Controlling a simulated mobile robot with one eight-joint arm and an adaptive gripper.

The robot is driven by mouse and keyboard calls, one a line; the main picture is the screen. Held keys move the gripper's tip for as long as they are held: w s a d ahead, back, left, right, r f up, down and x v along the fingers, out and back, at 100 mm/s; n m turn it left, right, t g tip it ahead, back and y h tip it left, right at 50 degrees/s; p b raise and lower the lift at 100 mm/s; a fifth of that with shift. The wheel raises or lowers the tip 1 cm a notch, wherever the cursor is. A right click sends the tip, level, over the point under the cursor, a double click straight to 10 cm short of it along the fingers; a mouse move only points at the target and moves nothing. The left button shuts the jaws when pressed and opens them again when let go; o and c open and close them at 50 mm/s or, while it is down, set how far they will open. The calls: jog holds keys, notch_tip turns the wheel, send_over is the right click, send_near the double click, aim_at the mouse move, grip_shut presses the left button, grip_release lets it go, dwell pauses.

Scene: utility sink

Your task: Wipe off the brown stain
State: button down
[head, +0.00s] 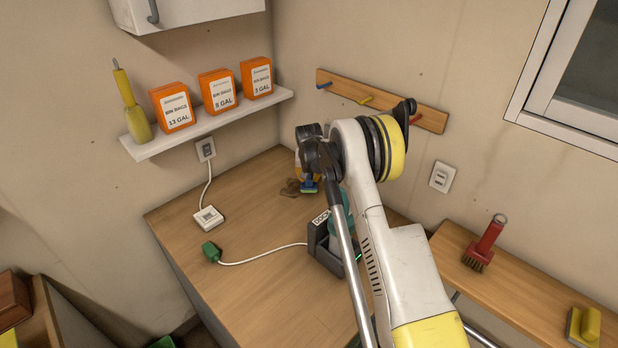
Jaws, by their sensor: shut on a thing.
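The brown stain (290,188) is a small dark patch on the wooden counter (255,215), near its back corner. My gripper (308,174) points down just right of the stain, mostly hidden by my own wrist and arm. It is shut on a small blue-and-green scrubber (309,187), whose lower edge shows at or just above the counter beside the stain. I cannot tell whether the scrubber touches the counter. Part of the stain may be hidden behind it.
A dark box with a teal item (326,248) stands close to my arm. A white cable with a green plug (211,251) lies on the counter. A white socket block (208,217) sits at left. A shelf (210,123) holds orange boxes.

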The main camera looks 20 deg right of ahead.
jog(key=shift+f+b, duration=0.8)
jog(key=shift+f, duration=0.2)
